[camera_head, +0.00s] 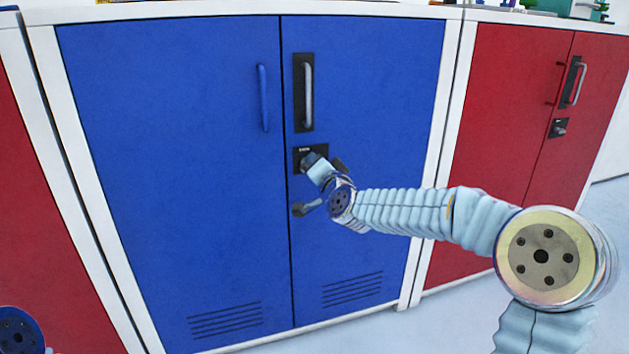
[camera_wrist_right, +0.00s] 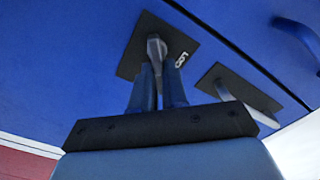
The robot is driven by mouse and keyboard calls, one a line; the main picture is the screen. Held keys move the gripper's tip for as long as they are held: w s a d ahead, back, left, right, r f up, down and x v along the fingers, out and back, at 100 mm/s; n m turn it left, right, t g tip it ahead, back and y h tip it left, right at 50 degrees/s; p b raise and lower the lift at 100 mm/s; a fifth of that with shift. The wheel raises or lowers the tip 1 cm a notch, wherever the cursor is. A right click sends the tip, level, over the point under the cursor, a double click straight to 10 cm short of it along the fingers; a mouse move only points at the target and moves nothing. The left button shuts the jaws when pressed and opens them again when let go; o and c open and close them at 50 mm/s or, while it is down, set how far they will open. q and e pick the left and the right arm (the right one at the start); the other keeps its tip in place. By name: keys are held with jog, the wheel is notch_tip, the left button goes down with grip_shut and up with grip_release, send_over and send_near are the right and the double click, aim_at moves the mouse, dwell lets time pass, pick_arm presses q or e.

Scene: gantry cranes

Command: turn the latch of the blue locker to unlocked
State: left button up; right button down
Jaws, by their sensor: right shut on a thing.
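The blue locker (camera_head: 180,120) stands in front of me with both doors closed. Its latch sits on a small black plate (camera_head: 320,150) on the right door, below the handle. My right gripper (camera_head: 312,162) is at the latch and hides most of it in the head view. In the right wrist view the grey latch knob (camera_wrist_right: 156,46) stands out from its black plate (camera_wrist_right: 132,62). The two fingers of my right gripper (camera_wrist_right: 156,85) are shut on the knob. A white marking on the plate is only partly readable. My left gripper is not in view.
A grey handle (camera_head: 308,92) on a black plate is just above the latch. A blue handle (camera_head: 263,98) is on the left door. A red locker (camera_head: 510,100) with its own latch (camera_head: 559,128) stands to the right. Another red panel (camera_head: 40,220) is at the left.

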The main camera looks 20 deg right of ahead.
jog(key=shift+d+f+m+b, duration=0.1)
jog(key=shift+f+m+b, duration=0.1)
jog(key=shift+m+b, duration=0.95)
jog(key=shift+d+f+m+b, duration=0.1)
jog(key=shift+f+m+b, duration=0.1)
jog(key=shift+m+b, duration=0.95)
jog(key=shift+d+f+m+b, duration=0.15)
jog(key=shift+m+b, duration=0.55)
jog(key=shift+m, duration=0.9)
jog(key=shift+a+f, duration=0.1)
jog(key=c, duration=1.2)
grip_release()
jog(key=shift+o, duration=0.2)
